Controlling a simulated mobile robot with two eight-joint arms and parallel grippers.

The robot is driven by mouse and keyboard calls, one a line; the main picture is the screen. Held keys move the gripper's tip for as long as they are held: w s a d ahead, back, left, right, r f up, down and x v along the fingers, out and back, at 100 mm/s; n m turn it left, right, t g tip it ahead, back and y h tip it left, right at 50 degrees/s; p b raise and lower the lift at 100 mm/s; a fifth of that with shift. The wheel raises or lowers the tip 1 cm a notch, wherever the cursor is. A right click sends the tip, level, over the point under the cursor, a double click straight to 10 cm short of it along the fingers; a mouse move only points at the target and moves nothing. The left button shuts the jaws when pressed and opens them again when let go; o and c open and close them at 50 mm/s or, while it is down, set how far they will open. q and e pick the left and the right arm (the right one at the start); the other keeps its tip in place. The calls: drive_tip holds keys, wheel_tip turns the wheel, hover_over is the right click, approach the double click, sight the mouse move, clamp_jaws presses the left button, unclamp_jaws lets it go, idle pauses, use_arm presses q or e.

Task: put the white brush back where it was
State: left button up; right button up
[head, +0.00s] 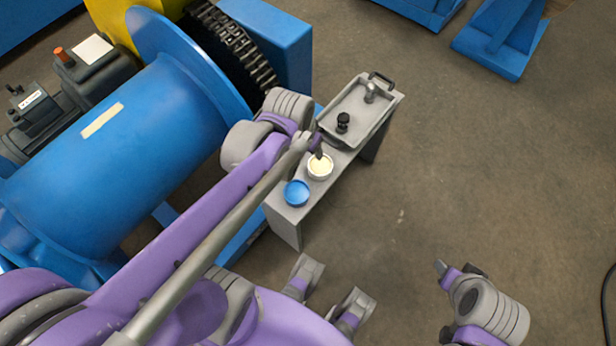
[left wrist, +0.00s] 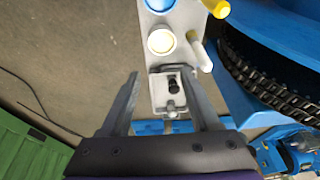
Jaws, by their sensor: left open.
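A pale, white-handled thing (left wrist: 201,52), likely the white brush, shows beside the bench's edge, right of the open tin, in the left wrist view. It is apart from my fingers; I cannot tell what supports it. In the head view my arm hides that spot. The tin (head: 320,167) with cream contents stands on the grey bench, also in the left wrist view (left wrist: 161,41). My left gripper (left wrist: 160,74) is open and empty over the bench, its fingers either side of the tray in that view. My right gripper (head: 443,270) is low right, away from the bench; its jaws are unclear.
A blue lid (head: 297,193) lies near the tin. A grey tray (head: 358,108) at the bench's far end holds a black-knobbed piece (head: 343,122) and a metal fitting (head: 370,92). A yellow-ended thing (left wrist: 217,8) is at the bench edge.

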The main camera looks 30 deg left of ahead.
use_arm(q)
drive_tip(key=s+d+t, duration=0.1)
drive_tip(key=s+d, duration=0.4)
drive_tip(key=s, duration=0.2)
drive_tip(key=shift+s+d+f+t, duration=0.2)
drive_tip(key=shift+s+f+t, duration=0.05)
drive_tip(key=shift+s+t, duration=0.05)
wheel_tip(320, 180, up, 7)
drive_tip(key=w+p, duration=0.1)
drive_tip(key=p, duration=0.5)
drive_tip(key=shift+w, duration=0.2)
drive_tip(key=shift+r, duration=0.1)
